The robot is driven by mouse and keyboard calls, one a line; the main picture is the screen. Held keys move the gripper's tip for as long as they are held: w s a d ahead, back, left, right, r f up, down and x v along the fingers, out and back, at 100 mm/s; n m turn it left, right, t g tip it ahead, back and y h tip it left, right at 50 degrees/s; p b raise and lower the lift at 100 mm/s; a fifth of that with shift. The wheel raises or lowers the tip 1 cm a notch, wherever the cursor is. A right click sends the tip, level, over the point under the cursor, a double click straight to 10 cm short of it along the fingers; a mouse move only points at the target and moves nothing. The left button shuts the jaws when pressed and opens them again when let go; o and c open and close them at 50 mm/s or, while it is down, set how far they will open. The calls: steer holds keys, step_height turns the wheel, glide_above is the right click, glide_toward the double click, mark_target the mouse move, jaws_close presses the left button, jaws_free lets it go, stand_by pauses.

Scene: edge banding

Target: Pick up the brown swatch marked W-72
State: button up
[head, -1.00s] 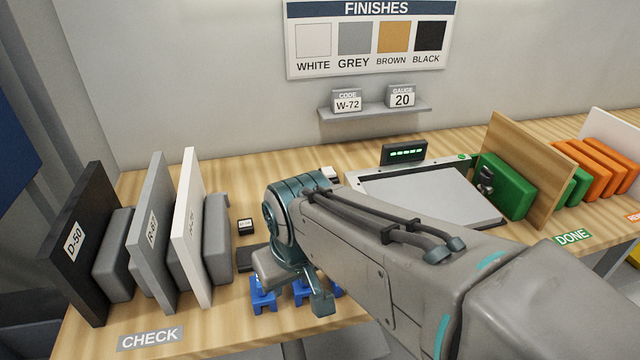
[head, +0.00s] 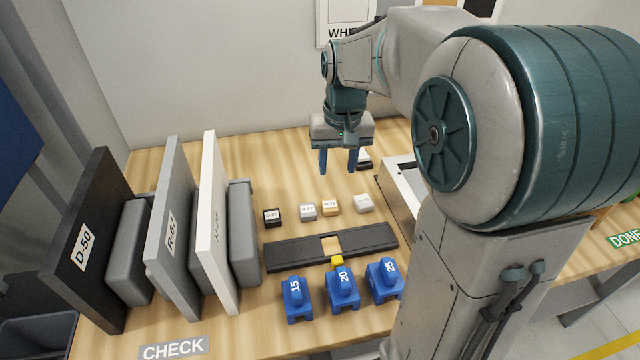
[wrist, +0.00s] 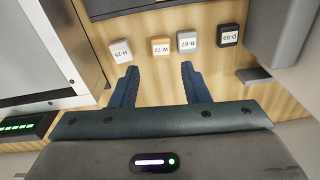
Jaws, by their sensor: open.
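The brown swatch marked W-72 (head: 331,205) is a small tan block on the table, in a row of small swatches; it also shows in the wrist view (wrist: 161,47). The grey R-67 swatch (wrist: 187,42) lies on one side of it and the whitish H-25 swatch (wrist: 122,51) on the other. A dark D-50 swatch (wrist: 229,35) ends the row. My gripper (head: 339,172) is open and empty, blue fingers pointing down, above the table behind the row. In the wrist view its fingers (wrist: 157,82) are spread, with the swatch ahead between their lines.
A dark slotted bar (head: 290,253) lies in front of the swatches, with blue blocks marked 15 (head: 295,300), 20 (head: 343,290) and 25 (head: 383,280) before it. Upright panels (head: 80,245) and grey blocks stand at the left. A flat grey device (wrist: 50,50) is close to the gripper.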

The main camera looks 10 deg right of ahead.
steer(key=w+f, duration=0.2)
steer(key=w, duration=0.3)
glide_above(329, 200)
steer(key=shift+g, duration=0.4)
step_height(329, 200, down, 8)
steer(key=shift+w+f, duration=0.1)
steer(key=shift+f+p, duration=0.6)
steer(key=shift+f, duration=2.05)
steer(key=c, duration=0.6)
